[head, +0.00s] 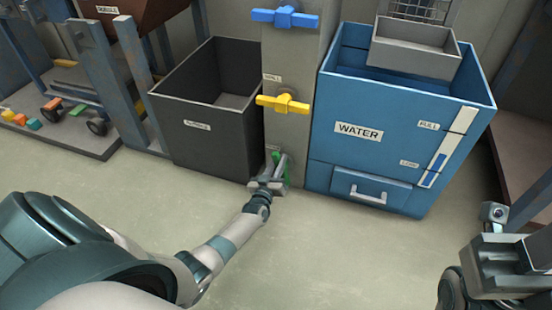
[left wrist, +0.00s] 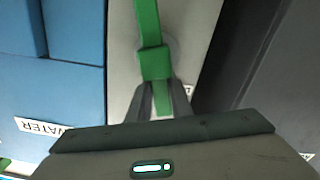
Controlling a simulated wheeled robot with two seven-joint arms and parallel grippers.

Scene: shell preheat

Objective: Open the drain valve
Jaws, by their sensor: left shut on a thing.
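The green valve handle (head: 286,170) is low on the grey post, just above the floor, partly hidden by my left gripper. My left gripper (head: 270,184) reaches it from the front. The left wrist view shows the green handle (left wrist: 148,22) as a bar through a square hub, running nearly up and down the picture. The two dark fingers of my left gripper (left wrist: 161,100) are shut on its lower arm, one on each side. Part of my right arm's end (head: 505,262) shows at the lower right; its fingertips cannot be made out.
The grey post (head: 290,140) also carries a yellow valve handle (head: 283,104) and a blue one (head: 285,17), both crosswise. A blue WATER tank (head: 400,165) stands close on the right, a dark open bin (head: 205,145) on the left. The floor in front is clear.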

